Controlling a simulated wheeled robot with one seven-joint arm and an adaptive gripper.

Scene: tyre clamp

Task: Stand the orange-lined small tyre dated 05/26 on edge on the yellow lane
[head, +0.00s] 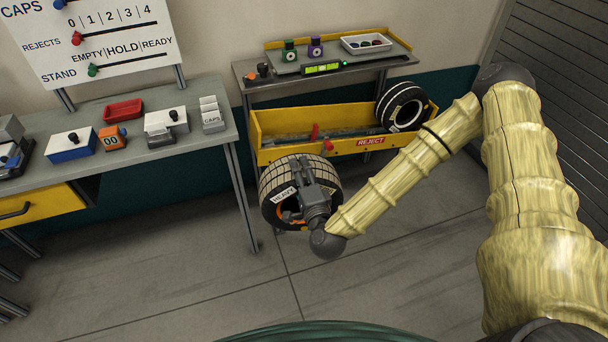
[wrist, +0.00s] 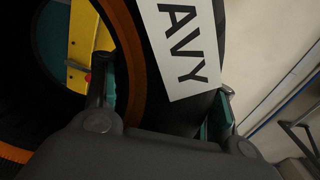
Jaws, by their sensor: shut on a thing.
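A dark tyre with an orange lining (head: 270,184) and a white label is in my gripper (head: 300,205), in front of the yellow trough. The label reads as HEAVY in the head view; only "AVY" shows in the wrist view. In the wrist view my gripper (wrist: 160,105) has one finger inside the tyre's hole and the other outside, shut on the tyre wall (wrist: 130,60). The tyre is roughly on edge. I cannot read a date on it. The yellow trough (head: 275,153) behind is marked REJECT; I cannot make out a separate yellow lane.
Another tyre with a white ring (head: 385,103) leans at the trough's right end. A red handle (head: 318,138) stands up at its front wall. A shelf (head: 270,88) with small devices and a tray (head: 366,43) is above. A workbench (head: 60,175) is left. Floor in front is clear.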

